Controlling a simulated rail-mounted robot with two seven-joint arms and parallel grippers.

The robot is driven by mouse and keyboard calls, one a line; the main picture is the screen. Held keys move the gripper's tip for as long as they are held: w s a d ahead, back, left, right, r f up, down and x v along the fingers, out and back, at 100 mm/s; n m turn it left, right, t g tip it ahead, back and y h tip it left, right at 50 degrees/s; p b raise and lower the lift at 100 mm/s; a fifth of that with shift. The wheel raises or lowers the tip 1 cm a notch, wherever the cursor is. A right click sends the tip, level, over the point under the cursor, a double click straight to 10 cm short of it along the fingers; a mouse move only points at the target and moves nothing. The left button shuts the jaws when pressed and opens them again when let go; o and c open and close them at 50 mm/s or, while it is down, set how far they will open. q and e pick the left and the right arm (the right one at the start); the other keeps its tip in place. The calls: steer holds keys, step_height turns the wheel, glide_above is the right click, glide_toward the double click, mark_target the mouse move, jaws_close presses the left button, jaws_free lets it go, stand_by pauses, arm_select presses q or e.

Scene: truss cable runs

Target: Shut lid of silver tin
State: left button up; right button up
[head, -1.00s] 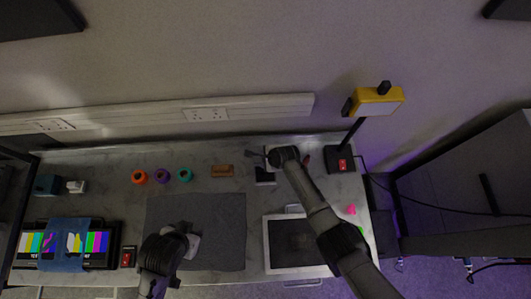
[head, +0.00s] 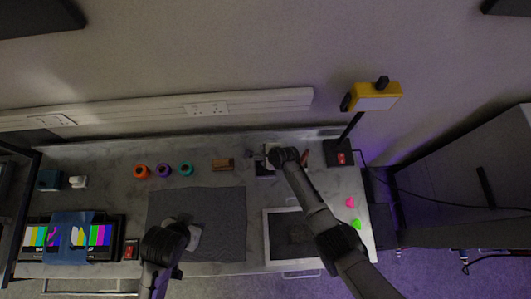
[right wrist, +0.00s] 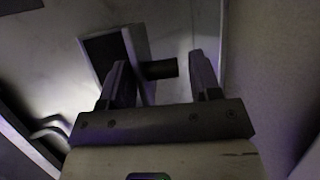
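What looks like the silver tin (head: 264,168) is at the back of the table, partly covered by my right gripper (head: 285,156). It shows a black face and a pale edge. In the right wrist view, a pale-rimmed box with a dark inside (right wrist: 106,52) is probably this tin, with a light panel along its right side that may be the raised lid. My right gripper also shows in the right wrist view (right wrist: 162,80), fingers apart.
A brown block (head: 222,165) and coloured rings (head: 163,170) lie left of the tin. A yellow-headed lamp (head: 375,98) stands to the right. A white-framed tray (head: 266,240) is in front, and a grey mat (head: 215,220) covers the middle.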

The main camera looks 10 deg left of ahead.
arm_select(q)
steer(key=shift+a, duration=0.1)
arm_select(e)
steer(key=shift+s+d+r, duration=0.15)
steer(key=shift+s+r, duration=0.05)
steer(key=shift+r, duration=0.15)
arm_select(q)
step_height(320, 180, up, 2)
steer(key=shift+r+p, duration=0.1)
steer(key=shift+p, duration=1)
arm_select(e)
steer(key=v, duration=1.3)
arm_select(q)
steer(key=shift+c, duration=0.2)
